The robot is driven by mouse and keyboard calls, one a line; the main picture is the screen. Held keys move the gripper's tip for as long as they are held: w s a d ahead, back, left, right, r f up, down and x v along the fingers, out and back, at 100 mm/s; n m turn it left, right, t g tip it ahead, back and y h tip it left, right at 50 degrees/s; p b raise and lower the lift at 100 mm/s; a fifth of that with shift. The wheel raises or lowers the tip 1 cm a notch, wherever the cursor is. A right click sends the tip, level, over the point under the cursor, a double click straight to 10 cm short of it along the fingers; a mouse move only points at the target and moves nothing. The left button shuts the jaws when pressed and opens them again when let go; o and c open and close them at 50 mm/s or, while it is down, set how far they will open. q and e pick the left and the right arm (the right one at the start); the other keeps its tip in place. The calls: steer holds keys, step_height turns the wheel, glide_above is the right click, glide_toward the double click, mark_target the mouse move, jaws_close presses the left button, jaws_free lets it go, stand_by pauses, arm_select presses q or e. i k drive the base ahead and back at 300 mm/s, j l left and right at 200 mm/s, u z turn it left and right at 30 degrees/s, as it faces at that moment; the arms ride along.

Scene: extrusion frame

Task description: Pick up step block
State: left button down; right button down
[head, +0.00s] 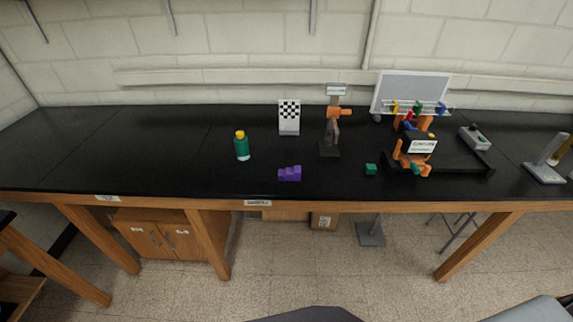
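A purple step block (290,174) with a stepped top sits on the black bench top, near its front edge and left of the middle of the head view. Its steps rise toward the right. Nothing covers it. Neither of my grippers can be seen in the head view. Only grey parts, likely mine, show along the bottom edge.
The black bench (180,170) is clear around the block. A green bottle with a yellow cap (242,148) stands to its left, a checkerboard panel (289,118) behind.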

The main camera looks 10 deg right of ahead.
mark_target(288, 174)
steer(key=j+z, duration=0.9)
steer(key=k+j+z, duration=0.1)
steer(key=j+z, duration=0.35)
steer(key=k+j+z, duration=0.15)
steer(key=j+z, duration=0.3)
steer(key=k+j+z, duration=0.2)
steer(key=z, duration=0.25)
steer(key=k+j+z, duration=0.2)
steer(key=z, duration=0.25)
steer(key=k, duration=0.05)
